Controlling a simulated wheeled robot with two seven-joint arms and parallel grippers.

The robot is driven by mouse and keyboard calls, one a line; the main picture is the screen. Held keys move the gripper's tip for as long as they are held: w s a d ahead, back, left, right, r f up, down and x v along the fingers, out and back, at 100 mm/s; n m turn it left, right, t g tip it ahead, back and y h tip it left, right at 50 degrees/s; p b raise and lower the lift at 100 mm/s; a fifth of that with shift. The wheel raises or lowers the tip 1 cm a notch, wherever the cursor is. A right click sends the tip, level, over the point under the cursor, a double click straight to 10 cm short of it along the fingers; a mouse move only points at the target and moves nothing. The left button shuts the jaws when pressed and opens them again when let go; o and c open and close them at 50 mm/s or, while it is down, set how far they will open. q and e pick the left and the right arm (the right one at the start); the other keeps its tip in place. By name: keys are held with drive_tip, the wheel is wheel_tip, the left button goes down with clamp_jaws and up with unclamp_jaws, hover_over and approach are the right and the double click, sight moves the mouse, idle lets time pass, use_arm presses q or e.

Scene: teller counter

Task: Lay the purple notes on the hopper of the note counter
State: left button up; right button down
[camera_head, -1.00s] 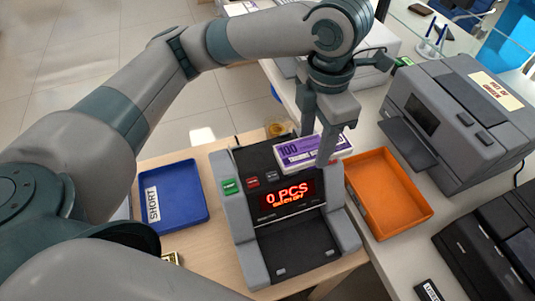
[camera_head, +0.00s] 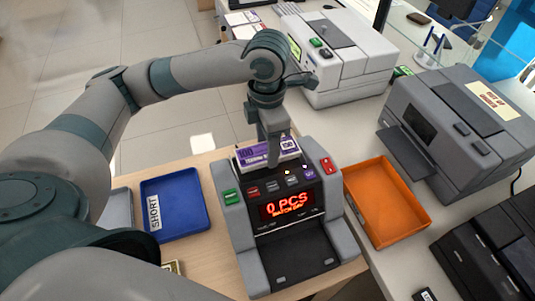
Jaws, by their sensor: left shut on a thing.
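The purple notes (camera_head: 252,157), a banded bundle with "100" on it, are at the top rear of the note counter (camera_head: 337,236), over its hopper area. My left gripper (camera_head: 274,160) comes down from above and is shut on the purple notes. The arm and fingers cover part of the bundle, and I cannot tell whether it touches the hopper. The counter's red display (camera_head: 288,206) reads "0 PCS". My right gripper is not in view.
A blue tray (camera_head: 180,226) labelled SHORT lies left of the counter. An orange tray (camera_head: 419,217) lies to its right. A grey printer-like machine (camera_head: 455,110) and a white machine (camera_head: 355,75) stand behind on the white counter.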

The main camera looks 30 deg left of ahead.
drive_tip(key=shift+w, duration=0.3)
